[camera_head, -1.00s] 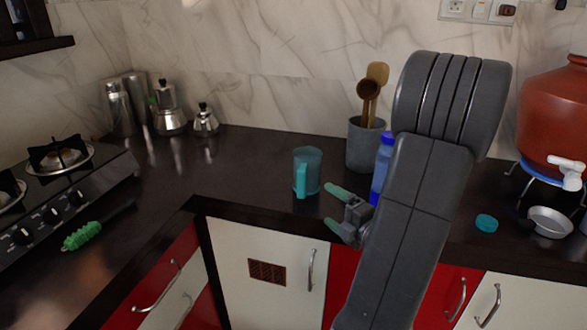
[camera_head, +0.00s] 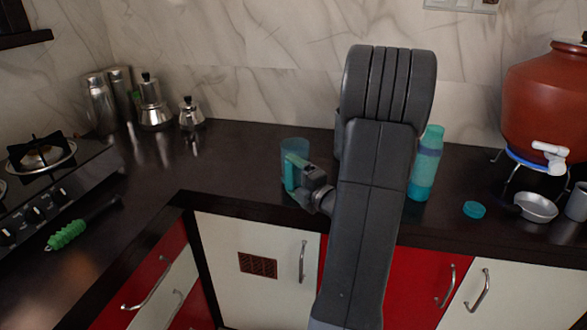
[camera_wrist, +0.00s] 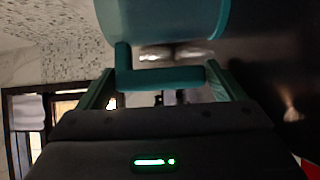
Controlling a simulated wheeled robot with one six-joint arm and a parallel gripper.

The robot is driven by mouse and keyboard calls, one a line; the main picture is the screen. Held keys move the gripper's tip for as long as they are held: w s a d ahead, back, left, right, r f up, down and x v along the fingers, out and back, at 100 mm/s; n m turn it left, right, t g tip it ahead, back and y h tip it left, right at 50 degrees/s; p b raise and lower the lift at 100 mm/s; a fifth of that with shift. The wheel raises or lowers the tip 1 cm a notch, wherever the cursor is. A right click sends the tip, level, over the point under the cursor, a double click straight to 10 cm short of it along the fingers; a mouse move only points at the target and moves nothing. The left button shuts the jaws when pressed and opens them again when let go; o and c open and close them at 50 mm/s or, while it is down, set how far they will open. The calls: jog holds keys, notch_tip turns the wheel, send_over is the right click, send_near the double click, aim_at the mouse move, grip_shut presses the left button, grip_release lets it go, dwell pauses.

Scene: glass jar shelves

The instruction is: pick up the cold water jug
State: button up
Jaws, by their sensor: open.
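The cold water jug (camera_head: 295,147) is a translucent teal jug standing on the dark counter near the inner corner. In the wrist view its body fills the top, and its teal handle (camera_wrist: 160,78) lies across the space between the fingers. My gripper (camera_head: 291,175) is open at the jug's near side, with its green fingers on either side of the handle. The fingers are not closed on it. The lower part of the jug is partly hidden by my gripper in the head view.
A teal bottle (camera_head: 426,165) stands right of my arm. A teal lid (camera_head: 474,209), a metal bowl (camera_head: 536,207) and a clay pot (camera_head: 548,100) are farther right. Moka pots (camera_head: 151,103) stand back left, and a stove (camera_head: 45,180) is at left.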

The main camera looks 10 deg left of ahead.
jog(key=shift+x, duration=1.4)
jog(key=c, duration=1.7)
jog(key=shift+r, duration=0.15)
notch_tip(320, 180, up, 10)
jog(key=p, duration=0.2)
jog(key=shift+p, duration=0.3)
jog(key=o, duration=1.5)
jog(key=c, duration=1.3)
